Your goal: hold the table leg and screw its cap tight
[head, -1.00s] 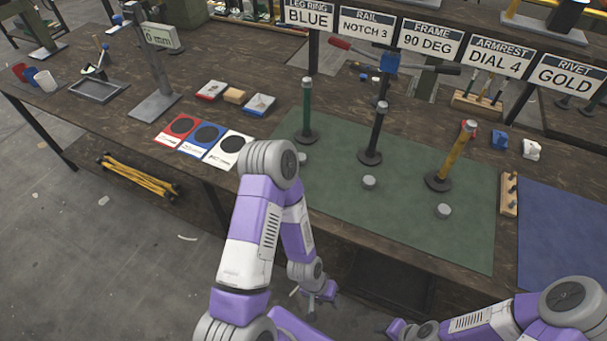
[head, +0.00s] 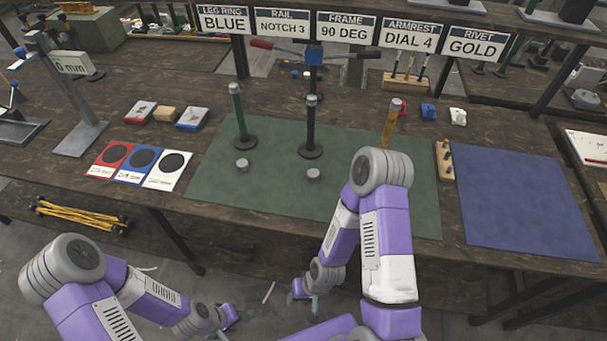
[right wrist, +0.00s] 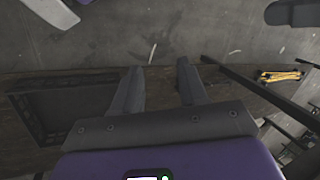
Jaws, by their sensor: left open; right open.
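Three table legs stand upright on round dark bases on the green mat (head: 270,205) in the head view: a green leg (head: 238,110), a black leg (head: 311,128) and a yellow leg (head: 390,125). My right arm hides the yellow leg's lower part. Small grey caps lie on the mat, one before the green leg (head: 242,165) and one before the black leg (head: 313,174). My left gripper (head: 228,317) is low in front of the bench, open. My right gripper (head: 303,291) is also low before the bench edge; the right wrist view shows its fingers (right wrist: 159,85) apart and empty.
Signs above the bench include a leg ring sign reading BLUE (head: 224,20). Red, blue and white cards (head: 141,160) and small boxes (head: 192,117) lie left of the mat. A blue mat (head: 520,205) is clear on the right. Yellow rods (head: 80,216) lie below the bench.

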